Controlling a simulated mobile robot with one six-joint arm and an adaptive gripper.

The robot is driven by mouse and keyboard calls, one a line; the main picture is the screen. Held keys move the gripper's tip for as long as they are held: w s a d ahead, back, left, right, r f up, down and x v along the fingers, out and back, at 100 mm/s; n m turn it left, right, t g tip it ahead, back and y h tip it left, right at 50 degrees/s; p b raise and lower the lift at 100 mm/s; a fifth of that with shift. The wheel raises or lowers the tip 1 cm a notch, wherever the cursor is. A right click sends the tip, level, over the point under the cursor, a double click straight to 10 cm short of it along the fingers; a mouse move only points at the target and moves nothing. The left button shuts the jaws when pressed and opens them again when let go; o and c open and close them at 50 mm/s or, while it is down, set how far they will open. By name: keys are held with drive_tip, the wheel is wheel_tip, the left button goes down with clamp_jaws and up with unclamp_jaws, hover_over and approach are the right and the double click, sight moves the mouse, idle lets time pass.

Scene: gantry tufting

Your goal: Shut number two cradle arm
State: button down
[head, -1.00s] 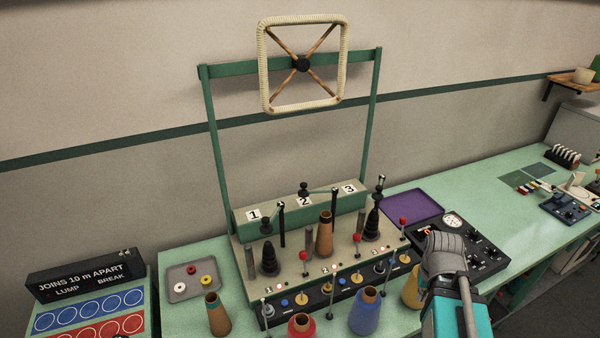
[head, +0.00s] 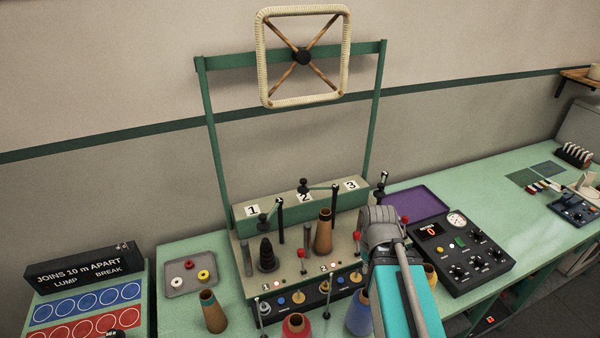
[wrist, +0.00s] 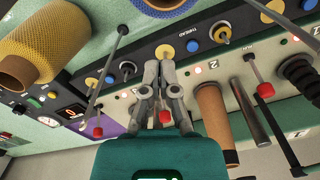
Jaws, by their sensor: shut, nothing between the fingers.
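The number two cradle arm (head: 320,187) runs level from the top of its black post to a black knob on the left, behind the brown cone (head: 323,232) and near the 2 plate (head: 304,198). The knob is off to the side of the cone, not above it. My gripper (wrist: 158,68) is shut and empty in the wrist view, with its tips over the front panel. In the head view my gripper (head: 380,228) is right of the cone, apart from it, with its fingertips hidden. The brown cone also shows in the wrist view (wrist: 214,120). I cannot make out the number two arm there.
The number one arm (head: 267,215) is over a black ribbed holder (head: 266,255). Red-knobbed levers (wrist: 265,90) rise close to my fingers. Yarn cones (head: 294,326) stand along the front. A control box (head: 462,255) and purple tray (head: 418,203) lie to the right.

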drive_tip(key=w+a+r+n+t+p, duration=0.1)
drive_tip(key=w+a+r+p, duration=0.5)
drive_tip(key=w, duration=0.4)
drive_tip(key=w+a+r+n+t+y+p, duration=0.1)
drive_tip(key=w+a+r+p, duration=0.5)
drive_tip(key=w, duration=0.4)
drive_tip(key=w+a+r+n+t+p, duration=0.1)
drive_tip(key=w+a+r+n+p, duration=0.1)
drive_tip(key=w+a+r+p, duration=0.4)
drive_tip(key=w+a+r, duration=0.1)
drive_tip(key=w, duration=0.4)
drive_tip(key=shift+a+r+t+p, duration=0.15)
drive_tip(key=shift+r+t+p, duration=0.15)
drive_tip(key=shift+r+t, duration=0.1)
drive_tip(key=shift+w+f, duration=0.1)
drive_tip(key=shift+f, duration=0.1)
wheel_tip(320, 180, down, 10)
drive_tip(key=b, duration=1)
drive_tip(key=shift+s, duration=0.3)
